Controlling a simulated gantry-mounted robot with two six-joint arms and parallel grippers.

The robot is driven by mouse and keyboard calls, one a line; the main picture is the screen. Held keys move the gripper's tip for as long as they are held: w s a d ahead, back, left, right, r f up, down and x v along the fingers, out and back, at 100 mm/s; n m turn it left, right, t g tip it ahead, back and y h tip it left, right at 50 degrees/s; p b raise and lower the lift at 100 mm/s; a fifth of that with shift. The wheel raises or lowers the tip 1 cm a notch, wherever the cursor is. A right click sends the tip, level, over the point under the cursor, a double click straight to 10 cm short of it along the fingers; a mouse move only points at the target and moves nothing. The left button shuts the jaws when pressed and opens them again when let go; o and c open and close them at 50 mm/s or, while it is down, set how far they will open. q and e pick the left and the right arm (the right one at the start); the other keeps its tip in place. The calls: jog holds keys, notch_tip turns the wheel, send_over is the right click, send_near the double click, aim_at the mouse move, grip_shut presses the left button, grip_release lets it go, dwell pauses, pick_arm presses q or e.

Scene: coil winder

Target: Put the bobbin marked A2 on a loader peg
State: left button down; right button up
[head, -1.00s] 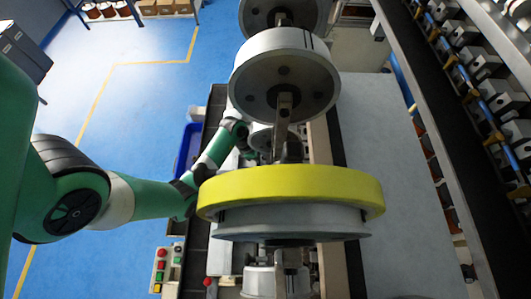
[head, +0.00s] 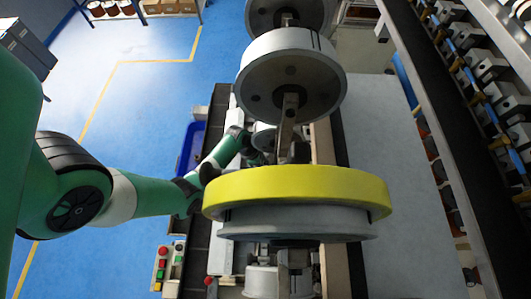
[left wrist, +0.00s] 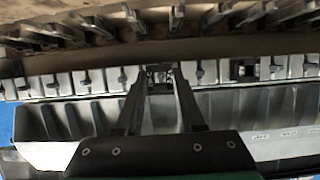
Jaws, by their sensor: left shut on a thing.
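My left gripper (left wrist: 160,78) is in the middle of the left wrist view, its two long fingers closed in on a small dark-and-grey thing at the fingertips. I cannot read a mark on it, so I cannot tell whether it is bobbin A2. In the head view my left arm comes in from the left, and its gripper end is mostly hidden behind the big yellow-rimmed wheel. A row of pale grey blocks with dark fittings (left wrist: 97,80) runs along both sides of the fingertips. I cannot make out which parts are loader pegs. My right gripper is not in view.
The yellow-rimmed wheel (head: 300,186) and a grey wheel (head: 290,82) block much of the head view. A grey trough with dividers (left wrist: 85,118) lies below the fingertips. Metal prongs (left wrist: 215,18) line the top. A blue bin (head: 190,148) and button panel (head: 170,265) stand left.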

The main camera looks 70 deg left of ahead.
pick_arm(q)
jog(key=shift+f, duration=0.15)
jog(key=shift+f+b, duration=0.8)
jog(key=shift+f, duration=0.2)
jog(key=shift+c, duration=2.2)
grip_release()
jog(key=shift+r, duration=0.1)
jog(key=shift+s+r, duration=0.1)
jog(key=shift+r, duration=0.2)
jog(key=p+v, duration=0.1)
jog(key=v, duration=1)
jog(key=shift+a, duration=0.1)
